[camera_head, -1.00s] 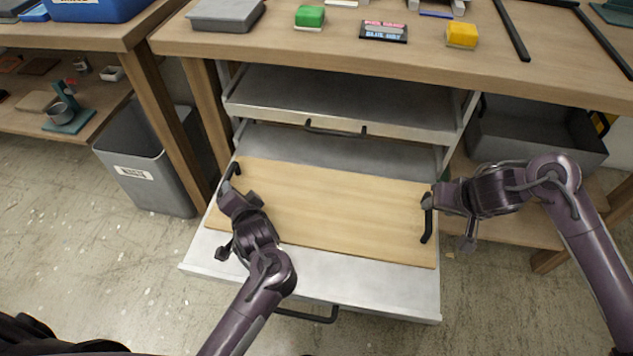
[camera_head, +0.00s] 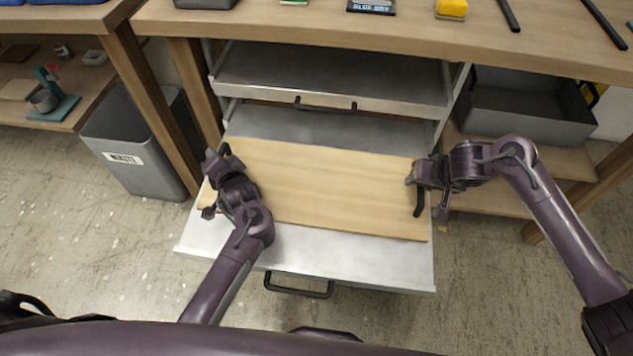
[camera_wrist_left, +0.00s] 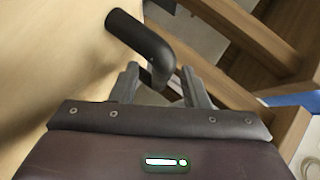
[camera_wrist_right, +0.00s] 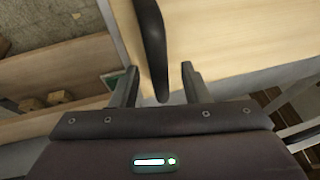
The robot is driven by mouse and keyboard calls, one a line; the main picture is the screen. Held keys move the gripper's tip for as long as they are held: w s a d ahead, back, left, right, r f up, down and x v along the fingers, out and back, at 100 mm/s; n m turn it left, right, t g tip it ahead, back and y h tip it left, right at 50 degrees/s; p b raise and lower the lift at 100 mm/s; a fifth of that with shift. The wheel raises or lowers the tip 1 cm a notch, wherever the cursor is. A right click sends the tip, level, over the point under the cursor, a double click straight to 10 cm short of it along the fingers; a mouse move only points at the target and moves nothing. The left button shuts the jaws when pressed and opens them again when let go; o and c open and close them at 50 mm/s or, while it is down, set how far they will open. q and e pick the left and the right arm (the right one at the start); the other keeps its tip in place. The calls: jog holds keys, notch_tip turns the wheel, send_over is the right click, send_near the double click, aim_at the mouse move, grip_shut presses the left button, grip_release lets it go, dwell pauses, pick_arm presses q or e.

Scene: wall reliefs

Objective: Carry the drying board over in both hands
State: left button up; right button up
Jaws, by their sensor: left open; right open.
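The drying board (camera_head: 320,185) is a flat light-wood board with a black handle at each end. It lies in the open lower metal drawer (camera_head: 350,262). My left gripper (camera_head: 220,165) is at the board's left handle. In the left wrist view its open fingers (camera_wrist_left: 160,85) stand either side of the black handle (camera_wrist_left: 140,40). My right gripper (camera_head: 415,180) is at the right handle (camera_head: 419,202). In the right wrist view its open fingers (camera_wrist_right: 160,85) have the black handle (camera_wrist_right: 152,40) between them. Neither gripper is closed on its handle.
The wooden workbench (camera_head: 300,25) stands above, with a yellow block (camera_head: 451,9) on top. An upper drawer (camera_head: 330,85) is partly out. A grey bin (camera_head: 140,150) stands left and a grey tray (camera_head: 525,110) sits on the right shelf. Floor is clear in front.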

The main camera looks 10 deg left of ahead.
pick_arm(q)
jog(key=shift+w+a+f, duration=0.2)
jog(key=shift+w+a, duration=0.1)
jog(key=shift+w, duration=0.05)
pick_arm(e)
jog(key=shift+w+a+f, duration=0.1)
jog(key=shift+w+f, duration=0.1)
jog(key=shift+f, duration=0.2)
pick_arm(q)
grip_shut()
pick_arm(e)
grip_shut()
dwell(0.5)
pick_arm(q)
jog(key=shift+r, duration=0.1)
pick_arm(e)
jog(key=shift+r, duration=0.1)
